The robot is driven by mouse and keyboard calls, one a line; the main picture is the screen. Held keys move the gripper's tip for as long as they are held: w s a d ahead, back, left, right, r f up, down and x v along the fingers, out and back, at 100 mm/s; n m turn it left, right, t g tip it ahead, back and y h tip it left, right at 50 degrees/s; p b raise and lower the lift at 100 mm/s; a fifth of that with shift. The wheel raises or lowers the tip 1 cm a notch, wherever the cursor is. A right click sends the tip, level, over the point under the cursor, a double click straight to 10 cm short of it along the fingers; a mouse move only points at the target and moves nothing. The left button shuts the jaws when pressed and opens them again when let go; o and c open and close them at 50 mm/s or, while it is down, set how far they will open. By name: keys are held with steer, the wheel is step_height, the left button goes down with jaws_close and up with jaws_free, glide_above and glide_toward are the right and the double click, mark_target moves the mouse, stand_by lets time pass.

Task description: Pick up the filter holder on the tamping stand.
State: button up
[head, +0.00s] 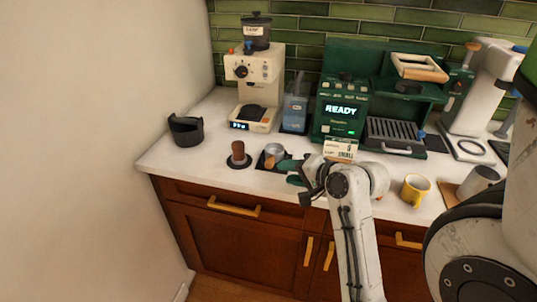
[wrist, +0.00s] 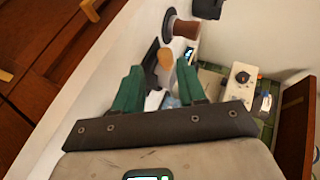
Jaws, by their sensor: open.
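The filter holder (head: 275,149) has a round metal basket and a wooden handle, and rests on the dark tamping stand (head: 261,163) near the counter's front edge. In the wrist view, its rounded wooden handle (wrist: 166,58) appears between and just beyond my green fingertips. My gripper (head: 286,173) is open and empty, close to the right of the filter holder; both fingers also show in the wrist view (wrist: 158,76). Most of the basket is hidden in the wrist view. I cannot tell whether a finger touches the handle.
A brown-handled tamper (head: 238,150) on a round dark base stands left of the stand. A black bin (head: 186,130) is farther left. A cream grinder (head: 255,85) and a green espresso machine (head: 342,105) stand behind. A yellow mug (head: 415,189) is at right.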

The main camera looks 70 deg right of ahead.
mark_target(271, 165)
steer(key=shift+s+d+r+m, duration=0.3)
steer(key=shift+d+r, duration=0.1)
steer(key=shift+d, duration=0.25)
steer(key=x, duration=1)
steer(key=shift+w+p, duration=0.2)
steer(key=shift+p, duration=0.15)
jaws_close()
